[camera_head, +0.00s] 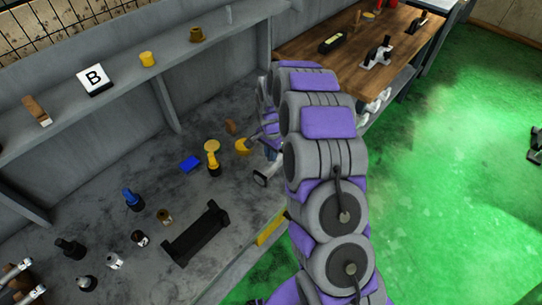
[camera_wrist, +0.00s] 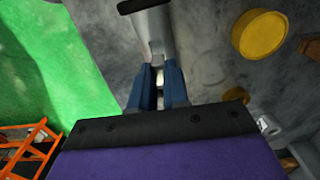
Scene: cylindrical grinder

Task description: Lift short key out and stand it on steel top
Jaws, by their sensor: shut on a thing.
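My gripper (camera_wrist: 158,88) shows in the wrist view with its two blue fingers shut on a light grey piece with a dark end. I take this piece to be the short key (camera_wrist: 152,28). In the head view my gripper (camera_head: 269,142) is at the right edge of the grey steel top (camera_head: 115,205), mostly hidden by my arm. A grey piece with a dark round end, likely the same key (camera_head: 262,178), shows just below the fingers. Whether it touches the top, or what it came out of, I cannot tell.
A yellow round piece (camera_head: 243,146) lies close left of my gripper; a yellow disc (camera_wrist: 262,35) shows in the wrist view. A wooden bench (camera_head: 350,28) is behind.

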